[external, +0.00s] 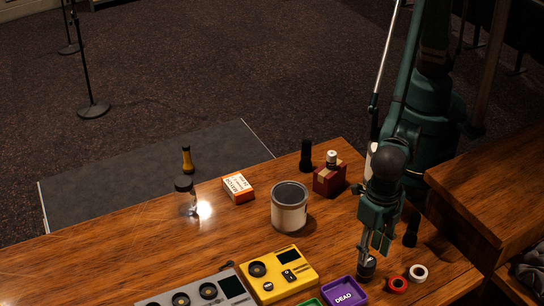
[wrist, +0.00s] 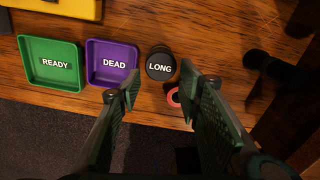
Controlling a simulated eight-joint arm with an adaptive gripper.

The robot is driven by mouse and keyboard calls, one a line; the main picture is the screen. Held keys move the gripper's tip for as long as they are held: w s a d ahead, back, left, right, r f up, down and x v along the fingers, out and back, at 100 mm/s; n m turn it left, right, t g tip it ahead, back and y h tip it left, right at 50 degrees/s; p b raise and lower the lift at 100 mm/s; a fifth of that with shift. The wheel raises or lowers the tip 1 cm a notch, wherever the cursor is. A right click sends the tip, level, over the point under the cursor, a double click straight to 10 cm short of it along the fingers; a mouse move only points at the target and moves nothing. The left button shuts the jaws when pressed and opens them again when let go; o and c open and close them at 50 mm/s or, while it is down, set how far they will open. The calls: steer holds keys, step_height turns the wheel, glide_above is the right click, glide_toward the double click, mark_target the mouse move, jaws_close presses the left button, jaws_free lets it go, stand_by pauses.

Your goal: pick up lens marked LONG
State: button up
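The lens marked LONG (wrist: 160,65) is a short black cylinder with white lettering on its top. It stands on the wooden desk, just right of the purple DEAD tray in the wrist view. In the external view the lens (external: 367,268) is right below my gripper (external: 374,248). In the wrist view my gripper (wrist: 160,84) is open, with its two fingertips apart near the lens's lower edge. Nothing is held between the fingers. I cannot tell whether the fingers touch the lens.
The purple DEAD tray (wrist: 91,75) and green READY tray (wrist: 27,78) lie left of the lens. A red roll (external: 397,284) and a white roll (external: 418,273) lie right of it. A dark upright object (external: 411,230) stands close by. A yellow device (external: 297,262) is left.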

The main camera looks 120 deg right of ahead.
mark_target(369, 261)
stand_by(0.3)
steer(key=shift+f, duration=1.3)
steer(key=shift+d+f+b, duration=0.2)
steer(key=shift+f+b, duration=0.1)
steer(key=shift+f, duration=2.3)
steer(key=c, duration=0.7)
steer(key=shift+r, duration=0.15)
